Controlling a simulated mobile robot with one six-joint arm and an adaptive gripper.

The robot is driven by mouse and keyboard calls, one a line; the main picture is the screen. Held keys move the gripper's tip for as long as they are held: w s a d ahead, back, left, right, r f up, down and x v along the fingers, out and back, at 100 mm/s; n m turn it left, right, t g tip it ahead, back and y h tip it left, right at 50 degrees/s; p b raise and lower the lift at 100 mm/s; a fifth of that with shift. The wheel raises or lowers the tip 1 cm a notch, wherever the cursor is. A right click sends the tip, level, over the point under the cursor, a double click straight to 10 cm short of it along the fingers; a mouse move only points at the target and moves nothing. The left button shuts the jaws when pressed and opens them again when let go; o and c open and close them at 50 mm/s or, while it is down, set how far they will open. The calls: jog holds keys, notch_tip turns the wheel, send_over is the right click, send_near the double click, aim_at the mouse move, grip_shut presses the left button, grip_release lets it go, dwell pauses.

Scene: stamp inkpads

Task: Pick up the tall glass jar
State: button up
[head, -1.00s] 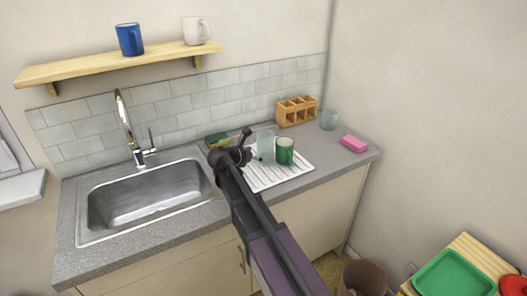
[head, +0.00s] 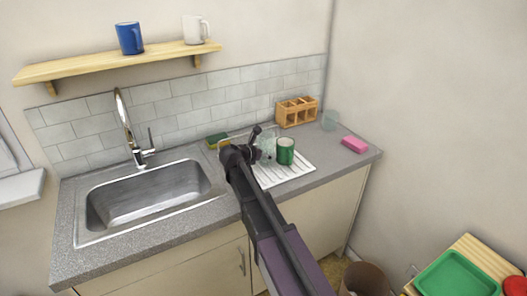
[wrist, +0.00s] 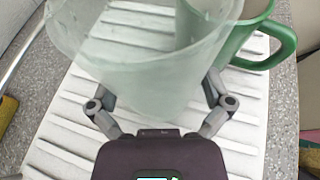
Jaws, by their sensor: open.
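The tall glass jar (wrist: 140,62) is clear and pale, and fills the upper middle of the wrist view. In the head view the jar (head: 267,146) stands on the white ridged drainboard, partly hidden by my arm. My gripper (wrist: 160,98) is open, with one finger at each side of the jar's near end; I cannot tell whether either finger touches it. In the head view my gripper (head: 257,147) is at the jar's left side.
A green mug (head: 285,151) stands close to the jar's right on the drainboard (head: 295,173). A sponge (head: 217,140) lies back left, a pink block (head: 354,145) right. The sink (head: 150,198) is left.

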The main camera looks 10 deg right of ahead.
aim_at(261, 144)
jog(key=c, duration=1)
jog(key=shift+r, duration=0.2)
jog(key=shift+r+p, duration=1.55)
jog(key=shift+p, duration=0.25)
jog(key=shift+s+r, duration=0.15)
jog(key=s, duration=0.5)
jog(key=s+p, duration=0.1)
jog(key=s, duration=0.4)
jog(key=s+r, duration=0.1)
jog(key=s, duration=0.4)
jog(key=shift+s+a+r, duration=0.1)
jog(key=shift+s+a, duration=0.05)
jog(key=shift+s, duration=0.2)
